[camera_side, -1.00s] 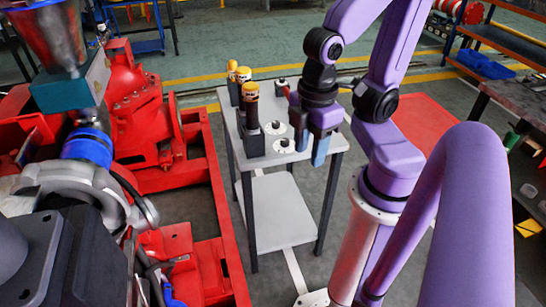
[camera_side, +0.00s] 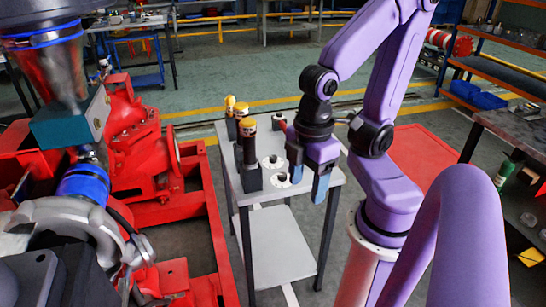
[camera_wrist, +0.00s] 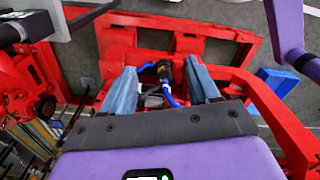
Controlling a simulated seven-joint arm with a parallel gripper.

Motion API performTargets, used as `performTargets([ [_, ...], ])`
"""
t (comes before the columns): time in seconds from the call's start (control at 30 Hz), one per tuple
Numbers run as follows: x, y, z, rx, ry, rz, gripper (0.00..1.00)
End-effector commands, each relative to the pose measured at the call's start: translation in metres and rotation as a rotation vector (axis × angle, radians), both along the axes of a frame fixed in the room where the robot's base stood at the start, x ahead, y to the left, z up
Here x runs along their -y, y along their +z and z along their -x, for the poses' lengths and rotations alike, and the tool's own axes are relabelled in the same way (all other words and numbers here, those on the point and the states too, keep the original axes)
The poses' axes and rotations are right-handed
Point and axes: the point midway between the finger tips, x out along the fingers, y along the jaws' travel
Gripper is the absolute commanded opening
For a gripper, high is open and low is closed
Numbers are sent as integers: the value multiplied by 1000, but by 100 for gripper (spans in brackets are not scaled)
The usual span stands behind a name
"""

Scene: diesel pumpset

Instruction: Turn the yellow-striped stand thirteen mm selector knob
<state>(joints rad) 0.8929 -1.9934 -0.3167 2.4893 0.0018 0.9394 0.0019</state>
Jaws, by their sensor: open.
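In the side view a small grey table (camera_side: 222,150) carries black stands with yellow-orange tops. The nearest black stand (camera_side: 250,152) is upright at the table's left front. To its right are a front knob (camera_side: 281,178) and a rear knob (camera_side: 273,160), small and dark on white round plates. I cannot make out yellow stripes or a thirteen mm marking. My gripper (camera_side: 309,180) has blue fingers, is open and points down, just right of the knobs and apart from them. In the wrist view my gripper (camera_wrist: 160,72) is empty between its fingers; no knob is recognisable there.
Red machinery (camera_side: 140,140) with a red frame stands left of the table. More stands with yellow tops (camera_side: 241,109) are at the table's back left. A workbench (camera_side: 510,120) stands at the right. The wrist view shows red framework (camera_wrist: 225,30) and a blue object (camera_wrist: 275,80).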

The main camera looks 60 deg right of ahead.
Motion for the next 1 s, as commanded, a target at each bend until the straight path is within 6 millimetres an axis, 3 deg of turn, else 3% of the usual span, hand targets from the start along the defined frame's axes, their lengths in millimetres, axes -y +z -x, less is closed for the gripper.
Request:
performTargets([
  [0.23, -1, 46, -1, 5, 1, -10, 60],
  [0.47, -4, 53, -39, -3, -237, 2, 60],
  [0.77, 9, 63, -116, -10, -681, 5, 60],
  [1.0, 51, 67, -188, -17, -1096, 6, 60],
])
